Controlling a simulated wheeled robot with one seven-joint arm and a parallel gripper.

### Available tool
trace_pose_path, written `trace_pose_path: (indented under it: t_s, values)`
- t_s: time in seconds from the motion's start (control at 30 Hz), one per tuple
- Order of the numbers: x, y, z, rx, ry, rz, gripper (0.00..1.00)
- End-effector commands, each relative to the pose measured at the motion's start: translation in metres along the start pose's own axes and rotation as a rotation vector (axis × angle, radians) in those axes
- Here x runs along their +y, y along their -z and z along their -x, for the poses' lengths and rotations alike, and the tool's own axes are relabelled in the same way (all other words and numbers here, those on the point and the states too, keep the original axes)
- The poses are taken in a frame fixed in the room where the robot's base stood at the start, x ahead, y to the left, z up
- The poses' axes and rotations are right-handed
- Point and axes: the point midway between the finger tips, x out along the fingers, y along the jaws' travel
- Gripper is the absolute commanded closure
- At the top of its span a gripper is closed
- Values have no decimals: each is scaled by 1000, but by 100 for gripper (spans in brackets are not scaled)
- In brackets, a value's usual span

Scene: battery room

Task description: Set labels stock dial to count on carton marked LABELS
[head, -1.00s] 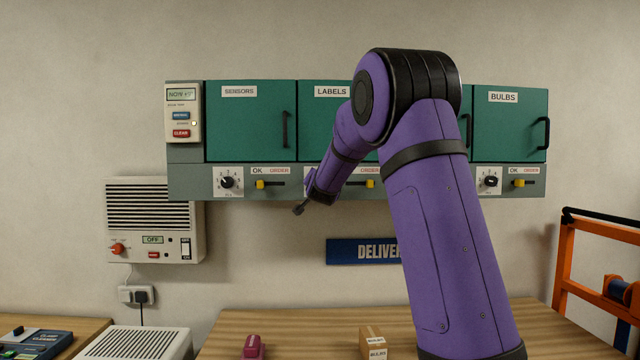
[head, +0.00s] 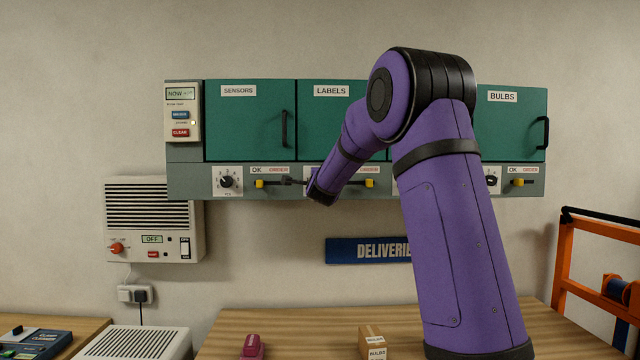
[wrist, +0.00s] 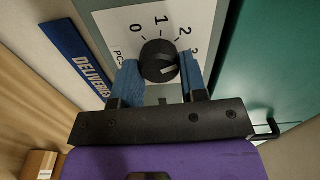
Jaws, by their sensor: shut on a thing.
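In the wrist view my gripper (wrist: 161,72) has its two blue fingers on either side of a black dial knob (wrist: 158,58), shut on it. The dial's white plate (wrist: 184,18) shows 0, 1, 2 and part of a 3. A white mark is on the knob's face; I cannot tell exactly which number it points to. In the head view my wrist is at the strip below the LABELS door (head: 320,125) and hides most of that dial. No carton marked LABELS is seen; a carton (head: 372,341) on the table reads BULBS.
The SENSORS dial (head: 227,181) and yellow sliders (head: 259,184) sit along the same strip. The BULBS door (head: 510,125) is at right. A DELIVERIES sign (head: 366,250) hangs below. A maroon object (head: 252,346) stands on the wooden table (head: 300,322). My arm hides part of the cabinet.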

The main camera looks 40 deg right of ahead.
Motion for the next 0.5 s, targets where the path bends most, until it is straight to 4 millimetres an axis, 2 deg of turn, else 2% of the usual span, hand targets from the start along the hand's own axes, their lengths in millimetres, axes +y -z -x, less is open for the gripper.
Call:
trace_pose_path:
  t_s: [0.5]
  values:
    - [4,0,0,1,-3,-490,84]
